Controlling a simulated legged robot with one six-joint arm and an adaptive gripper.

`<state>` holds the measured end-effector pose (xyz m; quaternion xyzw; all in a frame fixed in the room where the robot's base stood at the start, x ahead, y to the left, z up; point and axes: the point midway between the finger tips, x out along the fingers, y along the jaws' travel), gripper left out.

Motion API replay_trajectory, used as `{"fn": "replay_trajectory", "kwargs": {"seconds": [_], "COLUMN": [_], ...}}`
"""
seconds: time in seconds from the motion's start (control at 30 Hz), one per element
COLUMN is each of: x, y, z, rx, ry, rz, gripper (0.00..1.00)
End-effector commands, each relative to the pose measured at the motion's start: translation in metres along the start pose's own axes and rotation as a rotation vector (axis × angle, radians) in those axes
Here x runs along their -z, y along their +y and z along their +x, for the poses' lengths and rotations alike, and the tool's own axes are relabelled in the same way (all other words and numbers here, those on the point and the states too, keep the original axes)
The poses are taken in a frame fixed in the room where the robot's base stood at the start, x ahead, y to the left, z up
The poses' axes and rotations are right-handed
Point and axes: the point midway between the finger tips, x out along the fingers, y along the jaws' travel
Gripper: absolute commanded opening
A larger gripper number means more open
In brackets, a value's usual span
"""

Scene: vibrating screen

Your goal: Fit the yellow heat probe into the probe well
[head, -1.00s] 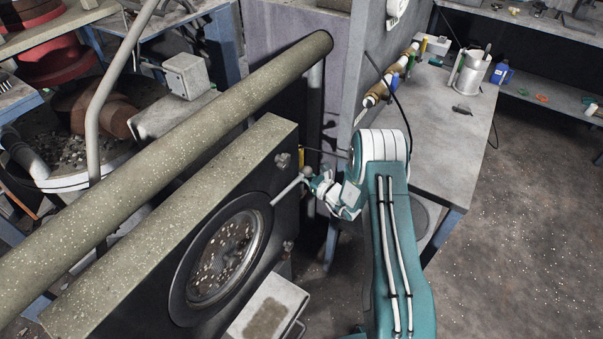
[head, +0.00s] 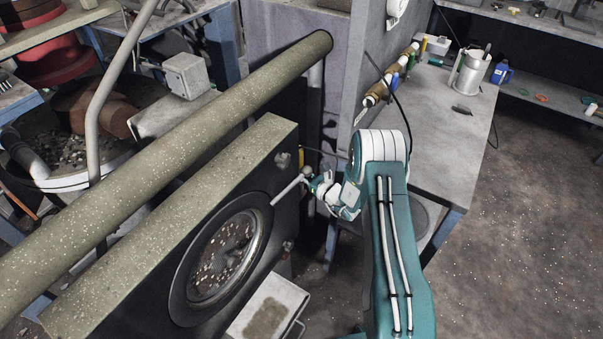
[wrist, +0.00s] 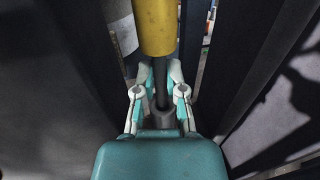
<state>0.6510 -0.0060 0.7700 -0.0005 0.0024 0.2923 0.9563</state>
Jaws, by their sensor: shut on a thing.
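The yellow heat probe (wrist: 155,25) fills the top middle of the wrist view as a yellow cylinder with a dark stem below it. My gripper (wrist: 160,84) is shut on the probe, its white and teal fingers on either side of the dark stem. A grey collar shows lower down between the finger bases. In the head view my gripper (head: 311,181) is beside the right end of the dark machine face, and a small yellow bit of the probe (head: 301,157) shows just above it. I cannot make out the probe well in either view.
The vibrating screen's speckled beam (head: 190,215) and round window (head: 225,255) lie left of my gripper, with a thick pipe (head: 200,130) above. A pale lever (head: 290,190) reaches close to my fingers. A grey bench (head: 445,130) stands to the right. Dark upright walls flank the gripper closely.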

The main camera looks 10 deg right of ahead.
Motion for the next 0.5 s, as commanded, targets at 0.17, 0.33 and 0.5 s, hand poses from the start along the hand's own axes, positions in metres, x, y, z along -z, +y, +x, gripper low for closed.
{"fn": "replay_trajectory", "kwargs": {"seconds": [0.17,0.33,0.5], "x": [0.004,0.008,0.011], "y": [0.0,0.0,0.0], "z": [0.0,0.0,0.0], "rx": [0.0,0.0,0.0], "ry": [-0.001,0.0,0.0], "rz": [0.0,0.0,0.0], "gripper": [0.0,0.0,0.0]}}
